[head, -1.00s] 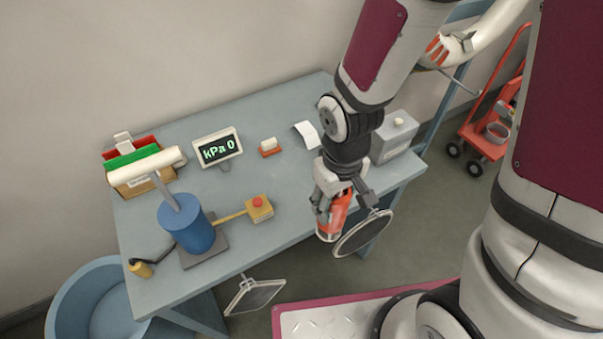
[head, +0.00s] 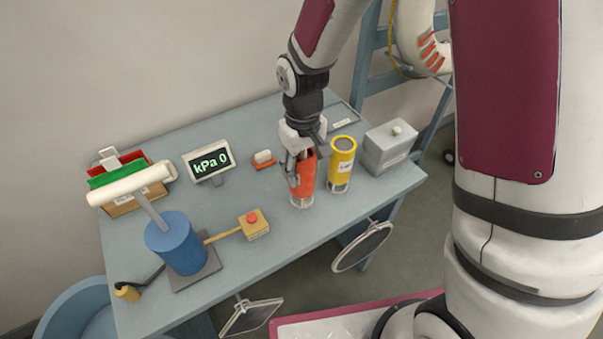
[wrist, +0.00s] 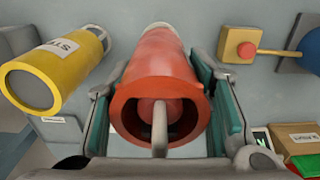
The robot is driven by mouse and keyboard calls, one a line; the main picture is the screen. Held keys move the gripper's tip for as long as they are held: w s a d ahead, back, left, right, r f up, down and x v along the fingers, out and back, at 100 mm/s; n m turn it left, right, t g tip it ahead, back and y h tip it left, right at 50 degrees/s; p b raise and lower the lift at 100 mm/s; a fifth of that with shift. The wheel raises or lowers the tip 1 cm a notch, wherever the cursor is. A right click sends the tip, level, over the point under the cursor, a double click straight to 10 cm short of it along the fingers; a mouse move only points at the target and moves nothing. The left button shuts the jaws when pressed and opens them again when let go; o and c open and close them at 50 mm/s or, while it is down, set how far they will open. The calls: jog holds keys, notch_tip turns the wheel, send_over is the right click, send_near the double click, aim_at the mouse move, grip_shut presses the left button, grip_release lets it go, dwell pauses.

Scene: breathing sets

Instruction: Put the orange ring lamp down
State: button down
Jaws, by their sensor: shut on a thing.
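The orange ring lamp (head: 306,180) is upright at the right half of the blue table (head: 270,222). Its clear lower end is at or just above the tabletop; I cannot tell if it touches. My gripper (head: 299,172) is shut on the lamp from above. In the wrist view the lamp (wrist: 160,65) sits between both fingers of my gripper (wrist: 165,75), its open ring top facing the camera. A yellow lamp (head: 341,165) stands close on its right, apart from it; it also shows in the wrist view (wrist: 60,70).
A grey box (head: 388,150) stands at the table's right end. A small box with a red button (head: 254,224), a blue cylinder (head: 180,243) and a kPa display (head: 209,160) are to the left. Framed panels (head: 362,246) hang by the front edge. Bare tabletop lies in front of the lamp.

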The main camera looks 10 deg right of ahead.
jog(key=shift+w, duration=0.3)
jog(key=shift+a+f, duration=0.1)
jog(key=shift+f, duration=0.1)
jog(key=shift+f+p, duration=0.4)
jog(key=shift+f, duration=1.3)
jog(key=c, duration=0.8)
grip_release()
